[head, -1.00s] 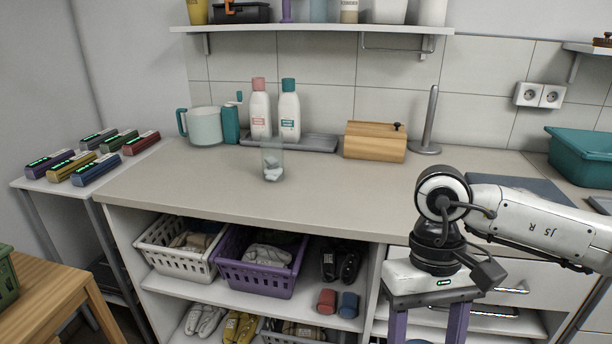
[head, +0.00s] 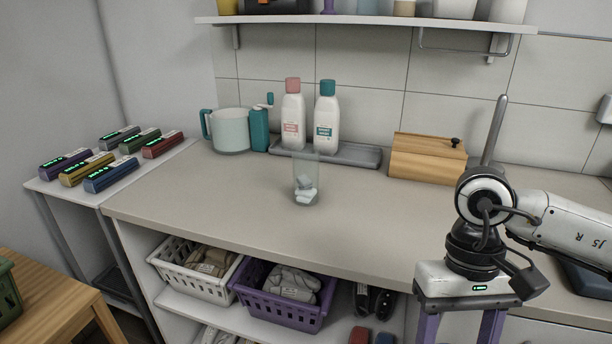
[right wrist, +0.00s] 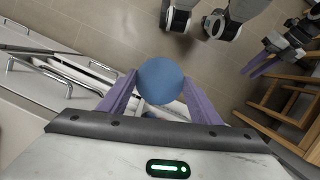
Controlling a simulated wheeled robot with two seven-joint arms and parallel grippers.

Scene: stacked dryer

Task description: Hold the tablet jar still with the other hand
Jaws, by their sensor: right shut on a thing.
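The tablet jar (head: 306,185) is a clear upright container with white tablets at its bottom. It stands on the countertop in the head view, in front of the grey tray, with no gripper touching it. My right gripper (right wrist: 159,92) is shut on a round blue piece (right wrist: 160,80). In the head view its purple fingers (head: 459,326) point down at the lower right, well right of the jar, with their tips cut off by the frame. My left gripper (right wrist: 264,64) shows small at the right of the right wrist view; its opening is unclear.
A pink-capped bottle (head: 293,120) and a teal-capped bottle (head: 326,122) stand behind the jar on the grey tray (head: 357,154). A wooden box (head: 428,160) is to the right. The countertop (head: 240,200) around the jar is clear. Baskets sit on the shelf below.

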